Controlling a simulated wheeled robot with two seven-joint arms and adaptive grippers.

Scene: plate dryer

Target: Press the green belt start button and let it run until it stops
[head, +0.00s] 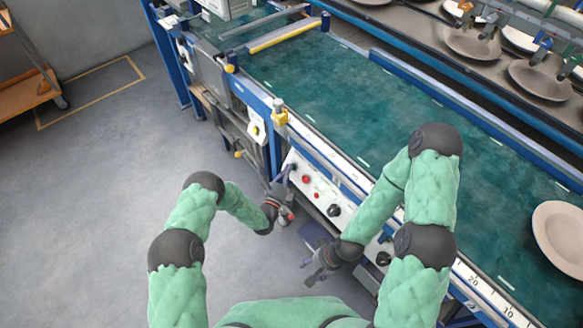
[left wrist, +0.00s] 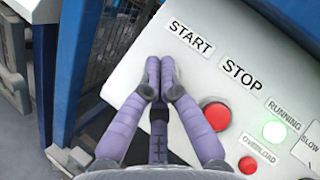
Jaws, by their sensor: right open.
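The white control panel (head: 308,186) is on the belt's near side. In the left wrist view its START label (left wrist: 190,38) and STOP label (left wrist: 241,73) are readable. The red stop button (left wrist: 216,114) is uncovered. The green start button is not visible; my left gripper (left wrist: 160,68) covers the spot below START. Its fingers are together and empty, with the tips at the panel; contact cannot be told. The RUNNING lamp (left wrist: 274,131) glows pale green. In the head view my left gripper (head: 286,178) is at the panel's left end. My right gripper (head: 308,272) is open and empty, below the panel.
The green belt (head: 340,85) runs diagonally across, with one plate (head: 563,236) at the right. A red OVERLOAD lamp (left wrist: 247,165) is on the panel. Several plates hang beyond the belt. The floor at left is clear up to an orange cart (head: 25,90).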

